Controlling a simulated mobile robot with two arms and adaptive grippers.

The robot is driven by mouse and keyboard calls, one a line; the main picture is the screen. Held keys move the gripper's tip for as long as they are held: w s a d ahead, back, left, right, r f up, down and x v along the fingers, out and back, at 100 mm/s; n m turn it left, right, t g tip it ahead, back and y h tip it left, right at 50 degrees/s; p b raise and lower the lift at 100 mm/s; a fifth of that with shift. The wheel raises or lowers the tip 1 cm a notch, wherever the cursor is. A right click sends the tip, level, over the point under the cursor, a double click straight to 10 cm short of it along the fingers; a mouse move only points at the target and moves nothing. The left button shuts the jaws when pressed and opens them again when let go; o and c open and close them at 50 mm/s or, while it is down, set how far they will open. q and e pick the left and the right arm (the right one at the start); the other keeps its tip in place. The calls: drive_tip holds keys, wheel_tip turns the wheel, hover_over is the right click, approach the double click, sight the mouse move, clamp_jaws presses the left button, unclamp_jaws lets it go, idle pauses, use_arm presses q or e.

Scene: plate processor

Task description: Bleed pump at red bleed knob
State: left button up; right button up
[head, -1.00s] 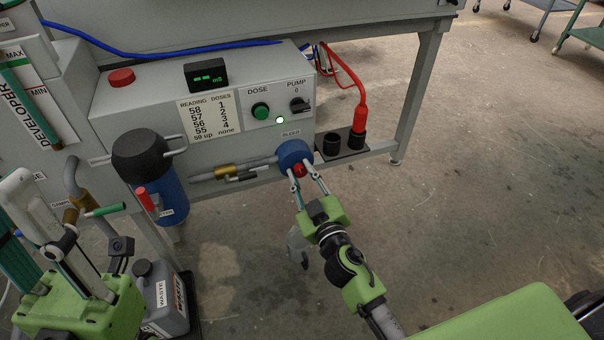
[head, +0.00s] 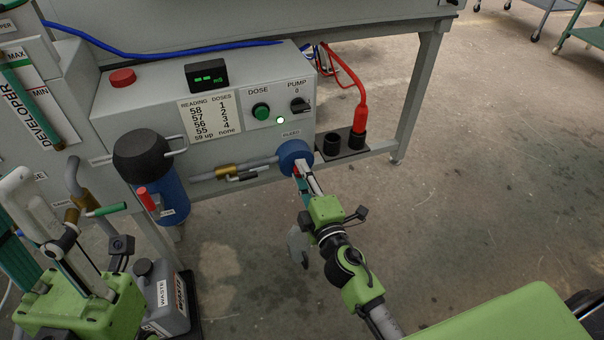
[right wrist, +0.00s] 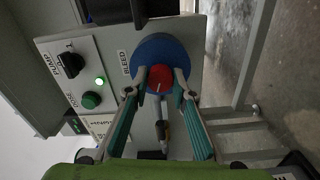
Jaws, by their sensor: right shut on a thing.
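The red bleed knob (right wrist: 160,76) sits at the centre of the round blue pump head (right wrist: 150,52), below the BLEED label. In the head view the blue pump head (head: 292,153) shows clearly, and only a sliver of red knob (head: 296,172) shows beside my fingers. My right gripper (head: 302,171) is shut on the knob; in the right wrist view its two fingertips (right wrist: 160,82) press on opposite sides of it. My left gripper (head: 60,262) is at the lower left, away from the pump; its finger opening is unclear.
The grey panel carries a DOSE button (head: 261,111), a PUMP switch (head: 299,104), a lit lamp (head: 281,120) and a display (head: 207,77). A pipe (head: 225,171) runs left to a blue filter (head: 168,193). A red plug (head: 359,118) stands at right.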

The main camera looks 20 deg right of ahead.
drive_tip(key=shift+n, duration=1.7)
drive_tip(key=shift+f+n, duration=0.1)
drive_tip(key=shift+n, duration=0.2)
drive_tip(key=o, duration=1.1)
drive_tip(key=shift+s, duration=0.15)
drive_tip(key=s, duration=0.7)
drive_tip(key=shift+s, duration=0.15)
drive_tip(key=shift+d, duration=0.1)
idle(0.6)
